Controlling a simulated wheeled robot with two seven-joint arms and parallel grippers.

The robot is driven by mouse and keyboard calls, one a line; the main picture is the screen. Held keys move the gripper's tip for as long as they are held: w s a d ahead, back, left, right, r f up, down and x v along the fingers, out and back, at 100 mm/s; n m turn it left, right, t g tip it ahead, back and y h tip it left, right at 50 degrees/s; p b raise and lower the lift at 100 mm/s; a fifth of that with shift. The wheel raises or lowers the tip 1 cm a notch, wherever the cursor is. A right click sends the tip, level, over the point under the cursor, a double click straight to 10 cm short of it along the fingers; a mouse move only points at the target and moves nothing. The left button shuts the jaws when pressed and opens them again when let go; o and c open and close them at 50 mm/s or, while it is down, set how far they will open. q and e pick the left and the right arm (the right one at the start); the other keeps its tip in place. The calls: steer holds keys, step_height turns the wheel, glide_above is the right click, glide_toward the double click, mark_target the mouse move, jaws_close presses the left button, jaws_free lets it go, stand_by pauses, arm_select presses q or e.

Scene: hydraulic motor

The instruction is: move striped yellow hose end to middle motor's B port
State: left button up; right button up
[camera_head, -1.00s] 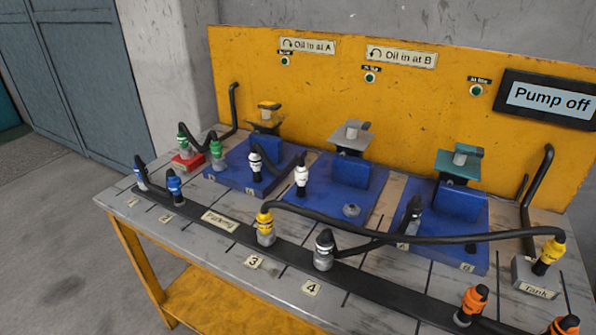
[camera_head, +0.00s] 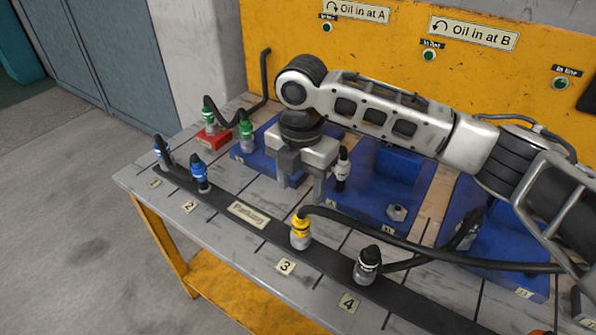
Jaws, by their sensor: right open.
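A yellow hose end (camera_head: 300,232) with a black top stands upright in the dark parking strip at label 3; its stripes are too small to make out. Its black hose runs right, out of view. The middle motor's blue base (camera_head: 416,190) is partly hidden by my right arm. A bare grey port (camera_head: 397,212) shows at its front right. A white-banded hose end (camera_head: 342,168) stands at its front left. My right gripper (camera_head: 303,190) is open, pointing down over the left motor's front right, behind the yellow end. It hides whatever is between its fingers. My left gripper is out of view.
A black-topped grey hose end (camera_head: 367,265) stands at label 4, its hose running right. Blue ends (camera_head: 199,173) stand at the strip's left. Green ends (camera_head: 246,130) are near the red block (camera_head: 213,138) and left motor. The bench front (camera_head: 240,255) is clear.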

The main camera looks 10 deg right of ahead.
mark_target(301, 215)
steer(key=shift+d+f, duration=0.1)
steer(key=shift+f, duration=0.25)
step_height(301, 215, down, 4)
steer(key=shift+f+b, duration=0.25)
steer(key=shift+b, duration=0.9)
step_height(301, 215, down, 2)
steer(key=shift+f, duration=0.1)
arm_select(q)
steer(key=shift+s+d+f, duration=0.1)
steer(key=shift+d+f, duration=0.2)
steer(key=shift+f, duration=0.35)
arm_select(e)
steer(key=shift+f, duration=0.65)
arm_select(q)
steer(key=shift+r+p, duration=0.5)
arm_select(e)
jaws_close()
steer(key=shift+r, duration=0.1)
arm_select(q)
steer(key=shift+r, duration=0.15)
arm_select(e)
steer(key=shift+r, duration=0.15)
